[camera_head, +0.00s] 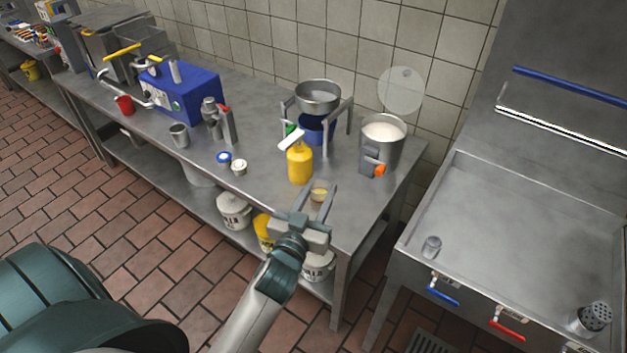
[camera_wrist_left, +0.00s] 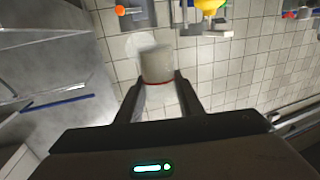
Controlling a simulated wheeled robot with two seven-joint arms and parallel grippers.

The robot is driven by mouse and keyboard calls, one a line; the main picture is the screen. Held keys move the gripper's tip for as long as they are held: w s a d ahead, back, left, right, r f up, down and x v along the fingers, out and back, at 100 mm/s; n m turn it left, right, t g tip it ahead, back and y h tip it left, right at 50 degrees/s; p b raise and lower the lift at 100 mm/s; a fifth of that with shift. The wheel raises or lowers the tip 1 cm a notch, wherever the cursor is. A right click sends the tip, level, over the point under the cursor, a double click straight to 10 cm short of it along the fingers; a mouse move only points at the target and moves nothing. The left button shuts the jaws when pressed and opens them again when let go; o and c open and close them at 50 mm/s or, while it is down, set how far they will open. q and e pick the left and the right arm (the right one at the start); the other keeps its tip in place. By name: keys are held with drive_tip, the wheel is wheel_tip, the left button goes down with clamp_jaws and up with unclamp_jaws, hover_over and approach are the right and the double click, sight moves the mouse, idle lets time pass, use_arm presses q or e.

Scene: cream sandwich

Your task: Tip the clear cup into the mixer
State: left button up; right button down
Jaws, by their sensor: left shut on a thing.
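My left gripper (camera_head: 318,203) is shut on the clear cup (camera_head: 319,192), which holds something pale yellow. It holds the cup near the front edge of the steel table, in front of the mixer and to its left. In the left wrist view the cup (camera_wrist_left: 157,66) sits between the two fingertips (camera_wrist_left: 158,84). The mixer (camera_head: 396,155) is a steel pot with white content, a grey box and an orange knob (camera_head: 380,170). In the left wrist view its orange knob (camera_wrist_left: 120,10) shows at the top edge. My right gripper is not in view.
A yellow bottle (camera_head: 300,165) stands close left of the cup. Behind it a steel bowl (camera_head: 318,97) rests on a stand over a blue container (camera_head: 316,128). A round translucent disc (camera_head: 401,90) is against the wall. A steel sink (camera_head: 530,215) is at the right.

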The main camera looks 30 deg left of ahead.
use_arm(q)
drive_tip(key=s+d+r+m+h, duration=0.1)
drive_tip(key=s+d+r, duration=0.4)
drive_tip(key=s, duration=0.5)
drive_tip(key=shift+s+d+m+h+b, duration=0.35)
drive_tip(key=shift+d+h, duration=0.45)
drive_tip(key=shift+d, duration=0.25)
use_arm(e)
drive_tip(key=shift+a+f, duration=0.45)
use_arm(q)
drive_tip(key=shift+r, duration=0.15)
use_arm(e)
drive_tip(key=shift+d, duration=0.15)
